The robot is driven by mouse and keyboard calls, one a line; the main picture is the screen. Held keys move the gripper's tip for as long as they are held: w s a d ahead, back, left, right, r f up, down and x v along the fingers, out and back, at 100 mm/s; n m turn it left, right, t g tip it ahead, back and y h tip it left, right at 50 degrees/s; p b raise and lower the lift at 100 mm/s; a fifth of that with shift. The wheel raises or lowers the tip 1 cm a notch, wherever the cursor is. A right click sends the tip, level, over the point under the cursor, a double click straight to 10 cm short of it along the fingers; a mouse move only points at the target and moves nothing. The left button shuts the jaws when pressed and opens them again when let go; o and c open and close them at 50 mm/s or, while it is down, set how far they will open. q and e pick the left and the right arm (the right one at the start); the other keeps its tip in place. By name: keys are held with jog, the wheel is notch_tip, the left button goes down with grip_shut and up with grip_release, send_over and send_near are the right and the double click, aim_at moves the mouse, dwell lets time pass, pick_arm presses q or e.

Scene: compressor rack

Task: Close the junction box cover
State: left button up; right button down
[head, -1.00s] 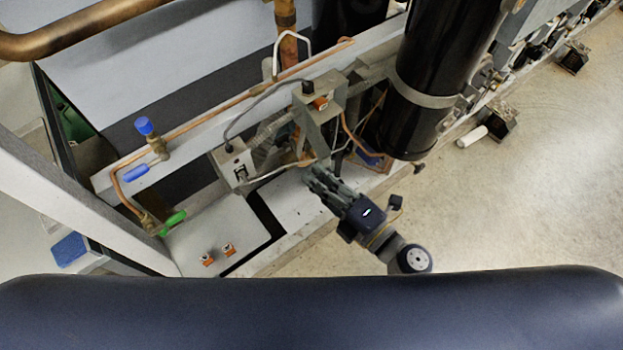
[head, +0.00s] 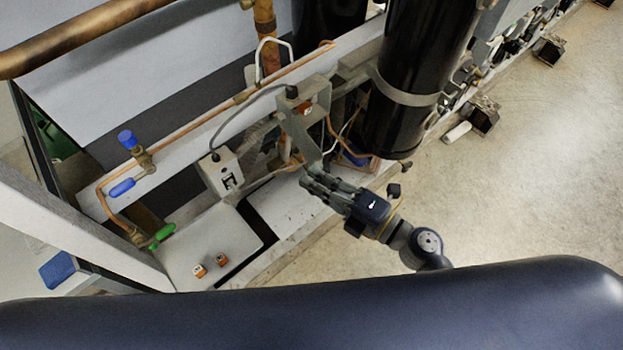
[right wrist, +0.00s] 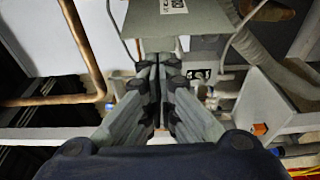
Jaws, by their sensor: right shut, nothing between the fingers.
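A grey metal box (head: 292,130) with an orange fitting stands on the rail near the middle of the head view. It looks like the junction box, with an upright grey plate facing my gripper; I cannot tell for sure which plate is its cover. My right gripper (head: 308,178) is shut and empty, its fingertips close to the box's lower edge. Contact cannot be told. In the right wrist view the shut fingers (right wrist: 158,68) point towards a grey plate with a printed label (right wrist: 178,14) at the top. My left gripper is not in view.
A smaller grey box with a black socket (head: 222,175) stands to the left. A flat grey panel with two orange fittings (head: 213,238) lies lower left. A black cylinder (head: 418,75) rises to the right of the box. Copper pipes run along the rail. Floor (head: 530,180) at right is open.

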jog(key=w+d+n+g+y+b, duration=0.3)
jog(key=w+d+g+b, duration=0.3)
jog(key=w+d+b, duration=0.2)
jog(key=shift+d+n+y, duration=0.3)
jog(key=shift+d+n, duration=0.5)
jog(key=shift+d, duration=0.15)
